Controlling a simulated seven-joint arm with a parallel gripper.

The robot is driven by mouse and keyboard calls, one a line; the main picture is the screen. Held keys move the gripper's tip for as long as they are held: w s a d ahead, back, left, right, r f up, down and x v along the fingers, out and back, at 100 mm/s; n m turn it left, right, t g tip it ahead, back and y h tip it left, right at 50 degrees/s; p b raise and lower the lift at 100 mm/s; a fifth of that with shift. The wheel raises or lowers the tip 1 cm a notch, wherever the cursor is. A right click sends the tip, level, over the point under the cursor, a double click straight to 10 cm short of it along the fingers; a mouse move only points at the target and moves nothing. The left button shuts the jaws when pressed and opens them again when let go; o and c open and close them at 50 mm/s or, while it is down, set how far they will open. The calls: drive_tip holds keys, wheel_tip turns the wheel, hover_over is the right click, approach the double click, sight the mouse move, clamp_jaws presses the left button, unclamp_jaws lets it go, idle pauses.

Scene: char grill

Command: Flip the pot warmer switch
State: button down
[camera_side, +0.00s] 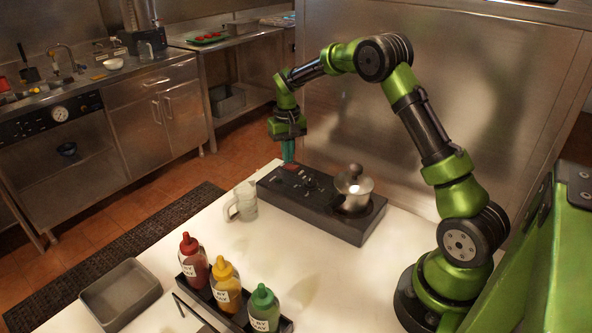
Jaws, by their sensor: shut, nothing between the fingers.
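The pot warmer (306,214) is a long, low black unit on the white table. A silver lidded pot (353,189) sits on its right end. Small controls and a reddish switch (290,168) are on its left end, too small to tell their position. My gripper (288,158) points down with its teal fingers shut and empty. It is over the far left end of the warmer, close to the reddish switch. I cannot tell whether the fingertips touch it.
A clear glass mug (242,202) stands left of the warmer. Red, yellow (226,285) and green sauce bottles stand in a black rack in front. A grey tray (120,293) lies at the front left. A metal wall (400,120) rises behind the warmer.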

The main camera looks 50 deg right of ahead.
sight(289, 167)
drive_tip(key=shift+r, duration=2.9)
drive_tip(key=shift+f, duration=0.35)
drive_tip(key=shift+s+a+f, duration=0.3)
drive_tip(key=shift+s+a, duration=0.05)
drive_tip(key=shift+s, duration=0.2)
drive_tip(key=s+a+r+t, duration=0.2)
drive_tip(key=s+a+r, duration=0.2)
drive_tip(key=s+a, duration=0.2)
drive_tip(key=s+a+r+n+t+y, duration=0.1)
drive_tip(key=s+a+r, duration=0.3)
drive_tip(key=s, duration=0.6)
drive_tip(key=s+a+r+n+t+y, duration=0.1)
drive_tip(key=s+a+r+t, duration=0.3)
drive_tip(key=s+a, duration=0.4)
drive_tip(key=shift+a+r, duration=0.25)
